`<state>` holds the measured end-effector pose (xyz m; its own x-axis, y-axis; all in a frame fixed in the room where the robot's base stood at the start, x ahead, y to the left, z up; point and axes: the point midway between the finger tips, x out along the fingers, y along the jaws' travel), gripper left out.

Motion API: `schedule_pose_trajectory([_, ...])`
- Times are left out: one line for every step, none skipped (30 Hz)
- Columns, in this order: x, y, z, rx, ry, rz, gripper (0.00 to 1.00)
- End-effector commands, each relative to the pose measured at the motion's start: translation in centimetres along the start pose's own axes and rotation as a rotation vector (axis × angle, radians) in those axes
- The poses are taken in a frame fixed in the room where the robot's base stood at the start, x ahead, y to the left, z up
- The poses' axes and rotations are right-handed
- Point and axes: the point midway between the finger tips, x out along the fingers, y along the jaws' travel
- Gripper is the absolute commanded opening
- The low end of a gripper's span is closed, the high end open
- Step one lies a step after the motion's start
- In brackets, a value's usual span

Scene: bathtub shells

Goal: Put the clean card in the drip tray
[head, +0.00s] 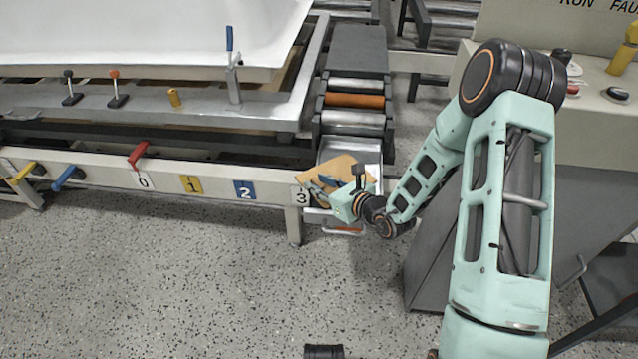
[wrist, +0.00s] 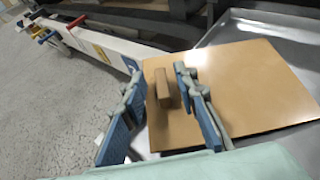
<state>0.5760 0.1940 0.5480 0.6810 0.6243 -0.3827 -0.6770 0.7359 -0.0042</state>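A tan card (wrist: 245,75) with a small block-shaped grip (wrist: 163,88) on it lies at the grey metal tray (wrist: 290,32), whose bare surface and rim show behind and right of the card. In the head view the card (head: 335,168) shows partly behind my gripper (head: 318,187), over the pale tray (head: 352,150). In the wrist view my gripper (wrist: 160,112) is open, its blue-padded fingers apart. The grip lies between the fingers in the picture, closer to the right finger; contact is not clear. I cannot tell whether the card rests flat in the tray.
A pale beam with number plates, the last reading 3 (head: 301,196), runs left of the tray. A red lever (head: 138,154) stands on it. A roller conveyor (head: 354,100) lies behind the tray, and a grey cabinet (head: 425,262) stands to the right.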

Motion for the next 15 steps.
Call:
schedule_pose_trajectory([0.0, 0.0, 0.0, 0.000, 0.000, 0.000, 0.27])
schedule_pose_trajectory([0.0, 0.0, 0.0, 0.000, 0.000, 0.000, 0.27])
schedule_pose_trajectory([0.0, 0.0, 0.0, 0.000, 0.000, 0.000, 0.27])
schedule_pose_trajectory([0.0, 0.0, 0.0, 0.000, 0.000, 0.000, 0.27])
schedule_pose_trajectory([0.0, 0.0, 0.1, 0.000, 0.000, 0.000, 0.27])
schedule_pose_trajectory([-0.1, 0.0, 0.1, 0.000, 0.000, 0.000, 0.27])
schedule_pose_trajectory([-0.1, 0.0, 0.3, 0.000, 0.000, 0.000, 0.27])
schedule_pose_trajectory([-0.2, 0.0, 0.4, 0.000, -0.001, 0.000, 0.27])
schedule_pose_trajectory([-0.3, 0.0, 0.8, 0.000, -0.001, 0.000, 0.27])
schedule_pose_trajectory([-0.4, 0.0, 1.0, 0.000, -0.001, 0.000, 0.27])
schedule_pose_trajectory([-0.6, 0.0, 1.4, 0.000, -0.001, 0.000, 0.27])
schedule_pose_trajectory([-0.9, -0.1, 1.6, 0.000, 0.000, -0.001, 0.27])
schedule_pose_trajectory([-1.6, -0.1, 1.4, 0.001, 0.003, -0.001, 0.27])
schedule_pose_trajectory([-2.3, -0.1, 1.3, 0.001, 0.004, -0.001, 0.27])
schedule_pose_trajectory([-3.3, -0.1, 1.3, 0.003, 0.004, -0.003, 0.27])
